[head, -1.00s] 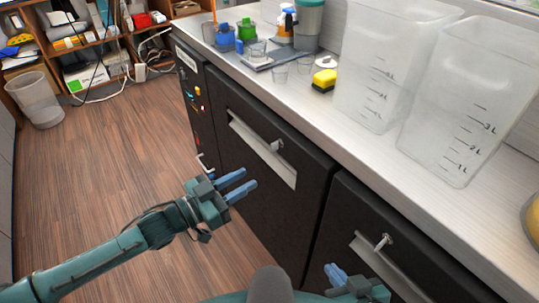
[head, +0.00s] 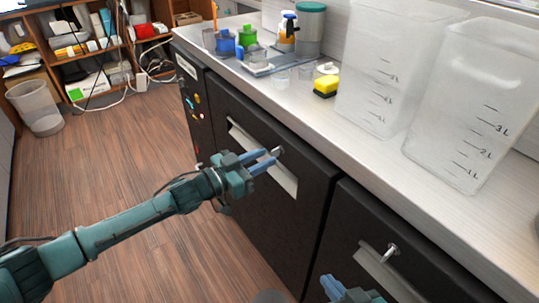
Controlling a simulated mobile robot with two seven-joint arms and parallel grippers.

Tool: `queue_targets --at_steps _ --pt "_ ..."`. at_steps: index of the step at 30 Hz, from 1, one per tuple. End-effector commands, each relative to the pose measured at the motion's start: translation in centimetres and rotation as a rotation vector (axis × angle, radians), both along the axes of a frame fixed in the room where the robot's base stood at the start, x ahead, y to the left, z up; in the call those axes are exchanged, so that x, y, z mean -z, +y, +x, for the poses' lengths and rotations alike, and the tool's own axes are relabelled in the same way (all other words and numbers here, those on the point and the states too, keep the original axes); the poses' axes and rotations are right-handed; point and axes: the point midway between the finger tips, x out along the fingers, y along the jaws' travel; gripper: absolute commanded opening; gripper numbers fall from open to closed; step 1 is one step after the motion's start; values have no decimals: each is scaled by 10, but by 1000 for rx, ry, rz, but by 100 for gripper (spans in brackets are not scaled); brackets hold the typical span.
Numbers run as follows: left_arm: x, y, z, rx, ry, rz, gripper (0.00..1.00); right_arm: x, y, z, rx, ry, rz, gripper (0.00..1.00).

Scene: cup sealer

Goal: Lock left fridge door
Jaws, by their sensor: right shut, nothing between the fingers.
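The left fridge door (head: 262,215) is dark, looks shut, and has a pale recessed handle (head: 284,180). A small silver key (head: 277,151) sticks out of its lock above the handle. My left gripper (head: 271,158) is at this key, its blue fingers slightly apart and their tips close beside it. I cannot tell whether they touch the key. My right gripper (head: 330,284) is shut and empty at the bottom edge, in front of the right fridge door (head: 350,220). That door has its own key (head: 391,250).
A bin (head: 37,108) and shelves stand at the far left. The wooden floor (head: 110,165) is open at left.

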Motion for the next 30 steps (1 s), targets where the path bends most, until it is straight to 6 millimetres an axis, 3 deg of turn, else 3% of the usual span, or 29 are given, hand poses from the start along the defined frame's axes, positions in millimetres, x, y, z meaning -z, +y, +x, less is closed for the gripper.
queue_targets --at_steps 6,17,26,30 --pt "0 -19 14 0 0 0 27 -1 -1 1 2 -8 0 0" --pt "0 -22 16 0 0 0 26 2 -1 -5 3 3 0 0" --pt "0 -22 16 0 0 0 2 1 -2 -4 4 1 0 0" --pt "0 -22 16 0 0 0 0 0 -1 -3 5 -3 0 0"
